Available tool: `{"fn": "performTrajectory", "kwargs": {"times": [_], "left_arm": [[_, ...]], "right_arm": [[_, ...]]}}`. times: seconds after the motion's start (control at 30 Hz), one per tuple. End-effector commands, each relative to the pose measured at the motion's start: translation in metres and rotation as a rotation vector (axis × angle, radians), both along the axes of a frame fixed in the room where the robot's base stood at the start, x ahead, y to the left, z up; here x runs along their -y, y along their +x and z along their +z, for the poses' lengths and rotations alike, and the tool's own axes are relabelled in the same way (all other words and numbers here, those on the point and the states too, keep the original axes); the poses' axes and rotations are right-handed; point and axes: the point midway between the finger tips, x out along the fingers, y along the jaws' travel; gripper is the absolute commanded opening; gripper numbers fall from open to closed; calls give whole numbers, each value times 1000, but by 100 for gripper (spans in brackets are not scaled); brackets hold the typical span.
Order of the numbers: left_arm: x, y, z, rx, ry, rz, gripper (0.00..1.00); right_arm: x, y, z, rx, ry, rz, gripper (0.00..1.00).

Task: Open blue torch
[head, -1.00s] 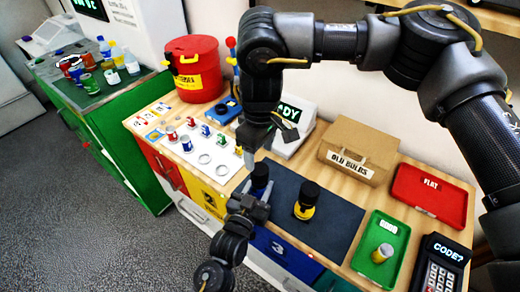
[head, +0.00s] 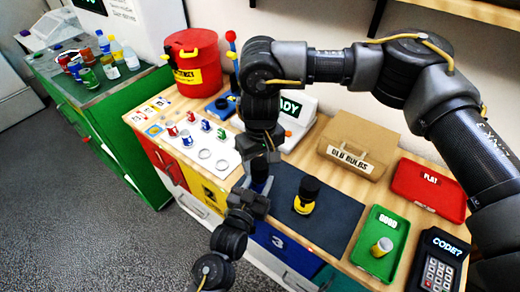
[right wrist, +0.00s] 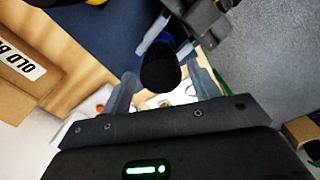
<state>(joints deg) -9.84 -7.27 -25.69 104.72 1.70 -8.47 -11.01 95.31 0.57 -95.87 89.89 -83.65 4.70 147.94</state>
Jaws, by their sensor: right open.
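The blue torch (head: 260,184) stands upright at the left edge of the dark mat (head: 336,212), its black cap upward. My left gripper (head: 254,194) comes in from the front and is shut on its lower body. My right gripper (head: 261,156) is above, pointing down, open, with its fingers on either side of the black cap. In the right wrist view the cap (right wrist: 160,74) lies between the spread fingers (right wrist: 165,95), with gaps on both sides. The left gripper (right wrist: 190,28) shows there beside the blue body.
A yellow torch with a black cap (head: 306,196) stands on the mat. To the right are a green tray (head: 363,257) with a yellow-and-white item, a red tray (head: 429,190) and a keypad (head: 440,262). A cardboard box (head: 357,145) stands behind. A white board (head: 186,145) with small items lies left.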

Motion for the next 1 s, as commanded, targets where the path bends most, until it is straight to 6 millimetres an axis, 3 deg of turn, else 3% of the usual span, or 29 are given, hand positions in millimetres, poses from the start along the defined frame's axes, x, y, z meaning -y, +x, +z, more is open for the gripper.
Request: {"fn": "performTrajectory", "kwargs": {"times": [0.2, 0.53, 0.87, 1.0], "left_arm": [[0, -1, -6, -12, 6, -1, 0], [0, -1, -6, -12, 6, -1, 0], [0, -1, -6, -12, 6, -1, 0], [0, -1, -6, -12, 6, -1, 0]], "right_arm": [[0, 0, -19, -2, 0, 1, 61], [0, 0, -22, 0, 0, 1, 60], [0, 0, -22, 1, -1, 1, 16], [0, 1, -22, 1, -1, 44, 16]]}}
